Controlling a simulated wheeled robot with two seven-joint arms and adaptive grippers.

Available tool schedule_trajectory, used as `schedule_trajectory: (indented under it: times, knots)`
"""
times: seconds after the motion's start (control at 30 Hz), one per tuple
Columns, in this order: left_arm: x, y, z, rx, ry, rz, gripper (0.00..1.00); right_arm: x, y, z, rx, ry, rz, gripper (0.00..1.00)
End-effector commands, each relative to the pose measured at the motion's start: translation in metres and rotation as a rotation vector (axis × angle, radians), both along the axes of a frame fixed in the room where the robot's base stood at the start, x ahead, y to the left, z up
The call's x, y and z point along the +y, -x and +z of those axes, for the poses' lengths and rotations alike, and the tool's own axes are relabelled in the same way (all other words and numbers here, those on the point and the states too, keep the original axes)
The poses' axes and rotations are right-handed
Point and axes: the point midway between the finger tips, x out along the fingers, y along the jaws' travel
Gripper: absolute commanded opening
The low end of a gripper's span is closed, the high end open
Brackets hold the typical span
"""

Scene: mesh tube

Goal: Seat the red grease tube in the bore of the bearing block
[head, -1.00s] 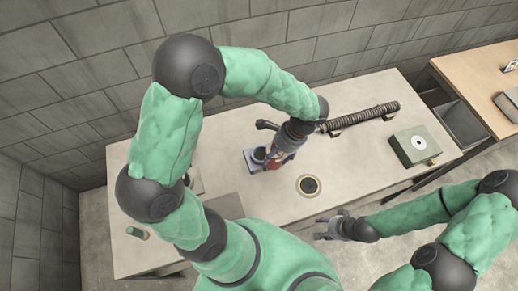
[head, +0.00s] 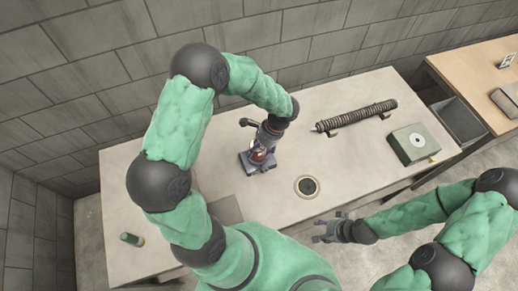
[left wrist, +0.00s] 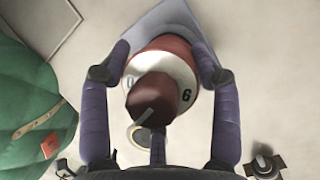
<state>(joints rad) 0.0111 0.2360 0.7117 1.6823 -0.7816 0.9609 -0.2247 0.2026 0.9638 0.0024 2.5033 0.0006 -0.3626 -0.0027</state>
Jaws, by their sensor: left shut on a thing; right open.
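The red grease tube (left wrist: 152,96) has a white band with dark digits. It also shows as a small patch of red in the head view (head: 258,154). My left gripper (left wrist: 165,60) is shut on it, one finger on each side. The bearing block (head: 246,164) is grey and stands on the table under my left gripper; part of its plate shows behind the tube in the left wrist view (left wrist: 138,38). The tube and gripper hide the bore, so I cannot tell how deep the tube sits. My right gripper (head: 326,232) is open and empty at the table's front edge.
A dark round ring (head: 306,187) lies right of the block. A ribbed rod (head: 357,116) lies at the back, with a green box (head: 414,144) to the right. A small green cylinder (head: 132,239) lies at the left. The table (head: 345,165) between is clear.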

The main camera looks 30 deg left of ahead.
Motion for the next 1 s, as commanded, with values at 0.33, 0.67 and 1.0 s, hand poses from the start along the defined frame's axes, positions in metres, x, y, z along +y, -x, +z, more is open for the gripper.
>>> schedule_trajectory:
  times: [0.33,0.67,1.0]
  knots:
    - [0.0,-0.001,-0.004,-0.002,0.0,0.002,0.25,0.0,0.0,-0.002,0.0,0.0,0.0,0.52]
    - [0.0,0.0,-0.004,-0.002,0.0,0.002,0.86,0.0,0.0,-0.002,0.0,0.0,0.0,0.52]
    - [-0.003,-0.003,0.008,-0.005,0.001,0.001,0.86,0.0,0.0,0.002,0.0,0.0,0.0,0.52]
